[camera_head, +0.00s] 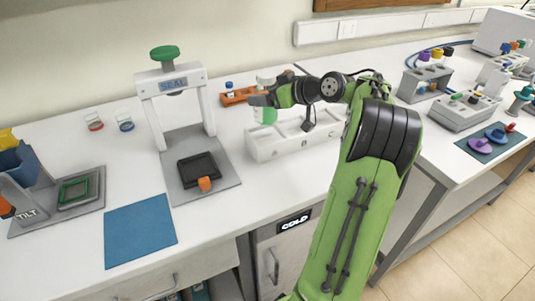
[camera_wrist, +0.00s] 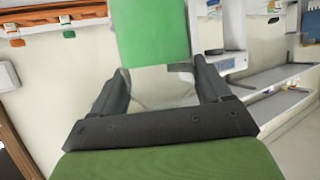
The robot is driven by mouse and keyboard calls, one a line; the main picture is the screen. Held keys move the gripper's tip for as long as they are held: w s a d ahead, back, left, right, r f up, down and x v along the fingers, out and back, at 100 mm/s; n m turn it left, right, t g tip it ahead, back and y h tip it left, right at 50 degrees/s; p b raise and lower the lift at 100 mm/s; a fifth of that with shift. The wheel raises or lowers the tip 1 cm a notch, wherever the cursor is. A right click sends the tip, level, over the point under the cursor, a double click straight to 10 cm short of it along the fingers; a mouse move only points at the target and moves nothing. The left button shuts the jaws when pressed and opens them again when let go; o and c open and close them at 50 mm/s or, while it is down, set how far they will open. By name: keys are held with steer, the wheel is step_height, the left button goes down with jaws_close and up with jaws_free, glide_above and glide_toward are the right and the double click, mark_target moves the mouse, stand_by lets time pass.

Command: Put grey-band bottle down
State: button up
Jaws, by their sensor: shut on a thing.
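My gripper (camera_head: 262,100) is shut on a clear bottle (camera_head: 265,116) with a green lower part and a pale grey-white top. I cannot make out a grey band clearly. The bottle is upright, at the left end of the white block (camera_head: 262,150) with recesses in its top. I cannot tell whether its base touches the block. In the wrist view the dark fingers (camera_wrist: 162,80) stand on either side of the clear bottle, and its green part (camera_wrist: 150,32) fills the top middle.
An orange rack (camera_head: 237,97) stands behind the bottle. A white press with a green knob (camera_head: 165,53) is to the left. A blue mat (camera_head: 140,231) lies bare at the front left. Racks with coloured caps (camera_head: 466,110) stand on the right counter.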

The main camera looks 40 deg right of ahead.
mark_target(267, 125)
step_height(267, 125, down, 10)
steer(key=b, duration=0.3)
steer(key=shift+a+b, duration=0.1)
steer(key=shift+b, duration=0.25)
steer(key=shift+r, duration=0.15)
steer(key=o, duration=1.5)
